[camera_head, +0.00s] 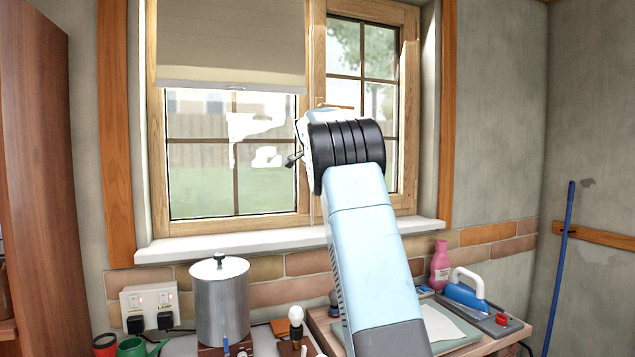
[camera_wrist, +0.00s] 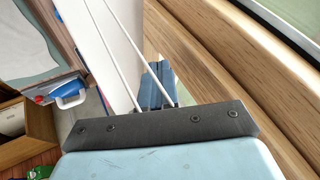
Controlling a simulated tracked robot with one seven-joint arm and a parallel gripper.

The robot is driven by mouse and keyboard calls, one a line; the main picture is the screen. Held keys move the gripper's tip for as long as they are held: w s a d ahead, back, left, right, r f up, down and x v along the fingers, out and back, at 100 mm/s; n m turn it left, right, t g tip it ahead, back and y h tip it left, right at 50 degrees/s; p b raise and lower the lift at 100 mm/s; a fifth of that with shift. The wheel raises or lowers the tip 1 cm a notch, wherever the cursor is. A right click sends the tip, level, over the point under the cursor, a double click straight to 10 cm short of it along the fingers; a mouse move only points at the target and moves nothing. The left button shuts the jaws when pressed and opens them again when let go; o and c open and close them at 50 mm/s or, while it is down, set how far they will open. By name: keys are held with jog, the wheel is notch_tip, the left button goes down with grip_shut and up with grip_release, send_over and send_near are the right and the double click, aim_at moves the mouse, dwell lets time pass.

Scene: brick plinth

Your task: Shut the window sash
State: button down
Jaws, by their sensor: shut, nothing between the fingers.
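The wooden window has a left sash (camera_head: 231,220) behind a half-lowered blind and a right sash (camera_head: 409,110), both with barred panes. My arm crosses the right part of the window and hides the lower middle of the right sash. I cannot tell from the head view how far either sash stands open. My gripper (camera_wrist: 157,84) shows in the wrist view as small blue jaws, shut and empty, beside a pale wooden window member (camera_wrist: 215,80). Whether it touches the wood is unclear. The head view hides the gripper behind my arm.
The white sill (camera_head: 235,244) runs under the window. Below stand a metal pot (camera_head: 221,302), sockets with plugs (camera_head: 149,306), a bulb (camera_head: 296,323), a pink bottle (camera_head: 439,266) and a blue, white-handled tool (camera_head: 466,293). A blue pole (camera_head: 560,270) leans on the right wall.

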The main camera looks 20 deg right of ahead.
jog(key=s+a+f+v, duration=0.1)
jog(key=v, duration=1)
jog(key=s+a+f+n+y, duration=0.15)
jog(key=s+a+n, duration=0.35)
jog(key=s, duration=0.8)
jog(key=s+a+f+n+y, duration=0.1)
jog(key=s+a+f+n, duration=0.3)
jog(key=s+f, duration=0.3)
jog(key=s+a+f+n+y, duration=0.1)
jog(key=s+a+f+n, duration=0.3)
jog(key=s, duration=1.2)
jog(key=s+a+f+n+y, duration=0.1)
jog(key=s+a+f+n, duration=0.3)
jog(key=s+f, duration=0.7)
jog(key=shift+s+a, duration=0.75)
jog(key=shift+a, duration=0.4)
